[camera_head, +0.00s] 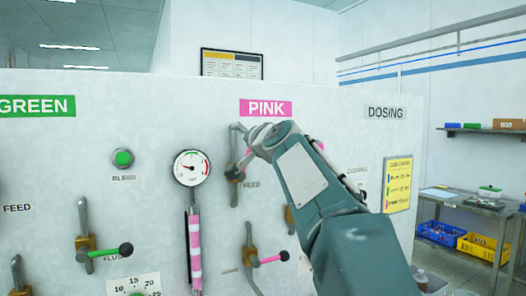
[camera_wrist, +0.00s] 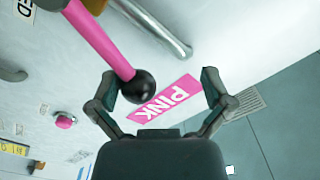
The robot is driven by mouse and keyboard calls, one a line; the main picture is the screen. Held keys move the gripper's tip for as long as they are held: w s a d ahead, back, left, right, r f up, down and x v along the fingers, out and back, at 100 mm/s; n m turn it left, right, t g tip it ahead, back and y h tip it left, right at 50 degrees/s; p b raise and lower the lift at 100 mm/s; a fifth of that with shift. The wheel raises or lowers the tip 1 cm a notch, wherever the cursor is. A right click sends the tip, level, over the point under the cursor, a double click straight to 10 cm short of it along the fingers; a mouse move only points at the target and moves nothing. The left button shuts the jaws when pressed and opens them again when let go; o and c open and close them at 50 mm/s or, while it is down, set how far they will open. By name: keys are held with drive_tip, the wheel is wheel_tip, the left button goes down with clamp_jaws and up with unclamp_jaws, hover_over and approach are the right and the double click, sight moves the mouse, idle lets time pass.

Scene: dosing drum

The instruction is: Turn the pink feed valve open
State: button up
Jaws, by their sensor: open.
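The pink feed valve's lever (camera_wrist: 98,38) shows in the wrist view as a pink rod ending in a black ball knob (camera_wrist: 141,87). My gripper (camera_wrist: 160,78) is open. The knob is in the gap between its fingers, much closer to the left finger; I cannot tell whether they touch. In the head view my arm's end covers most of this valve, below the pink PINK sign (camera_head: 265,108) and beside a FEED label (camera_head: 251,185). The PINK sign (camera_wrist: 165,98) also shows, upside down, behind the fingers in the wrist view.
A lower pink-handled valve (camera_head: 268,259) is beneath my arm. A gauge (camera_head: 191,168) with a pink-striped tube stands to the left. A green-handled flush valve (camera_head: 104,251) is farther left. A metal pipe (camera_wrist: 155,28) runs near the lever. Shelves and a side table stand at right.

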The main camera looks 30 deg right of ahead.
drive_tip(key=shift+a+r, duration=0.15)
drive_tip(key=shift+a, duration=1.3)
drive_tip(key=shift+d, duration=0.1)
drive_tip(key=shift+d+f, duration=0.25)
drive_tip(key=shift+f, duration=0.25)
drive_tip(key=shift+d, duration=0.1)
drive_tip(key=s, duration=0.9)
